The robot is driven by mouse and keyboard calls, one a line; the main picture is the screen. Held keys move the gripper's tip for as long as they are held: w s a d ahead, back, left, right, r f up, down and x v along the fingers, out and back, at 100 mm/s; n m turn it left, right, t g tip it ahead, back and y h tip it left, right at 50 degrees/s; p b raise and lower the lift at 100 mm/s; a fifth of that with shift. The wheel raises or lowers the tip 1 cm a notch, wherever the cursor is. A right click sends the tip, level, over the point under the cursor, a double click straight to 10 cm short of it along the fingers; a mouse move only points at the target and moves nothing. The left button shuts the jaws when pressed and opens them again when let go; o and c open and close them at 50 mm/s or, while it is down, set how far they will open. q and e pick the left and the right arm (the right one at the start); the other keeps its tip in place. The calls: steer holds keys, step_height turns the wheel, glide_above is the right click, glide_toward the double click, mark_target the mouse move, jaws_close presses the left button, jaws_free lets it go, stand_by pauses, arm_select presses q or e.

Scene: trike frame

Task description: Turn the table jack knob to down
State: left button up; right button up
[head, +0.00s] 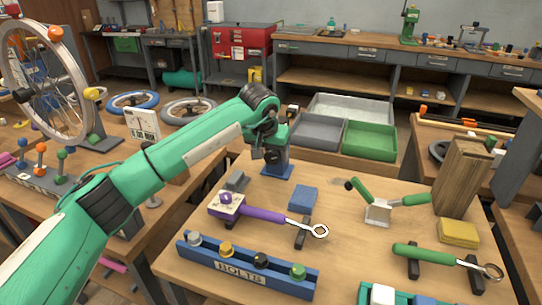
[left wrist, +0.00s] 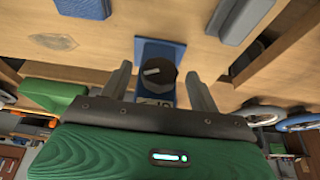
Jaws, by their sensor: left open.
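The table jack (head: 277,171) stands on the table near its back left edge, a small grey-blue block on a blue base plate. In the left wrist view its blue plate (left wrist: 148,50) and dark round knob (left wrist: 160,76) show, with a pale pointer mark on the knob. A pale label below the knob is partly hidden. My left gripper (head: 270,150) is at the jack, partly hiding it. In the left wrist view its open fingers (left wrist: 161,78) stand on either side of the knob, with gaps visible on both sides. My right gripper is not in view.
A blue block (head: 303,198), a purple-handled wrench (head: 262,214) on rests and a blue bolt rack (head: 240,268) lie in front of the jack. A green-armed clamp (head: 378,212) stands to the right. Grey and green bins (head: 370,141) are behind.

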arm_select(q)
steer(key=shift+w+d+f, duration=0.1)
steer(key=shift+w+f, duration=0.1)
steer(key=shift+f, duration=0.3)
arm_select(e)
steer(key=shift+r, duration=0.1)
arm_select(q)
steer(key=c, duration=1)
steer(key=shift+o, duration=0.2)
steer(key=shift+h, duration=0.3)
steer(key=shift+a+f+h+b, duration=0.1)
steer(key=shift+a+h+b, duration=0.1)
steer(key=shift+h+b, duration=0.2)
steer(key=shift+n+g+h, duration=0.3)
steer(key=shift+h, duration=0.1)
steer(key=h+b, duration=0.2)
steer(key=h, duration=0.1)
steer(key=shift+w+a+f+n+g+b, duration=0.1)
steer(key=shift+n+g+b, duration=0.2)
steer(key=shift+g+b, duration=0.1)
steer(key=shift+h+b, duration=0.4)
steer(key=shift+h, duration=0.2)
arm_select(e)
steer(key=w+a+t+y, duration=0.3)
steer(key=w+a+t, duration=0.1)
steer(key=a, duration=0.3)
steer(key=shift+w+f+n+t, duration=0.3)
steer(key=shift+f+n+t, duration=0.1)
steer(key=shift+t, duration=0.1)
